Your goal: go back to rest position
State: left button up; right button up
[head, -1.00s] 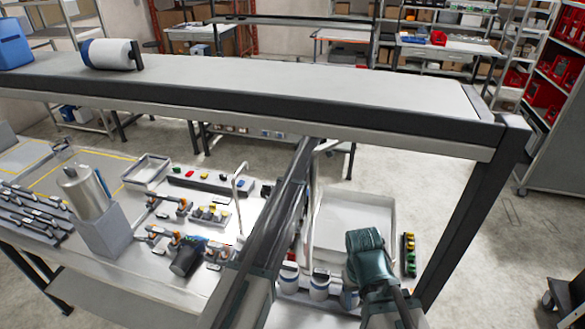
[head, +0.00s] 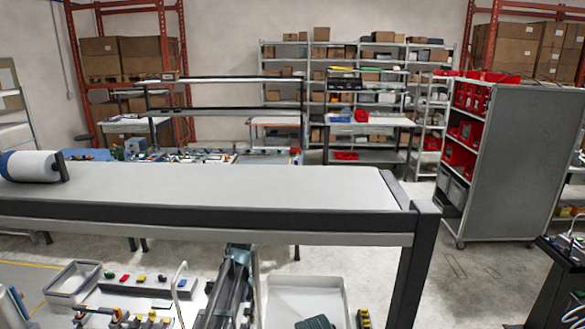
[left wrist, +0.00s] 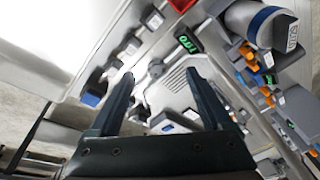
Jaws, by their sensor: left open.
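My left gripper (left wrist: 160,73) shows in the left wrist view with its two dark fingers wide apart. Nothing is held between them. Below and beyond the fingers is a bench surface with a grey ribbed plate (left wrist: 172,88) and a green lit display (left wrist: 186,43). In the head view a dark arm link of mine rises at the bottom centre, in front of the long raised shelf, and a teal part of mine shows at the bottom edge. No fingertips can be made out in the head view. My right gripper is not in view.
A raised grey shelf (head: 230,185) crosses the head view, with a white and blue roll (head: 32,166) at its left. Below are a white tray (head: 300,281), a small grey bin (head: 72,280) and small parts. A red-binned rack (head: 515,150) stands right, with open floor before it.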

pick_arm(q)
jog(key=s+d+m+h, duration=0.25)
jog(key=s+m, duration=0.65)
jog(key=s, duration=1.5)
jog(key=s+d+f+m+b, duration=0.1)
jog(key=d+f+b, duration=0.2)
jog(key=s+d+f+m+y+b, duration=0.1)
jog(key=s+d+f+b, duration=0.1)
jog(key=d+f+b, duration=0.1)
jog(key=s+d+f+m+b, duration=0.1)
jog(key=d+f+m+b, duration=0.1)
jog(key=d, duration=0.3)
jog(key=shift+s+f+g+b, duration=0.3)
jog(key=shift+f+b, duration=0.35)
jog(key=shift+f, duration=0.2)
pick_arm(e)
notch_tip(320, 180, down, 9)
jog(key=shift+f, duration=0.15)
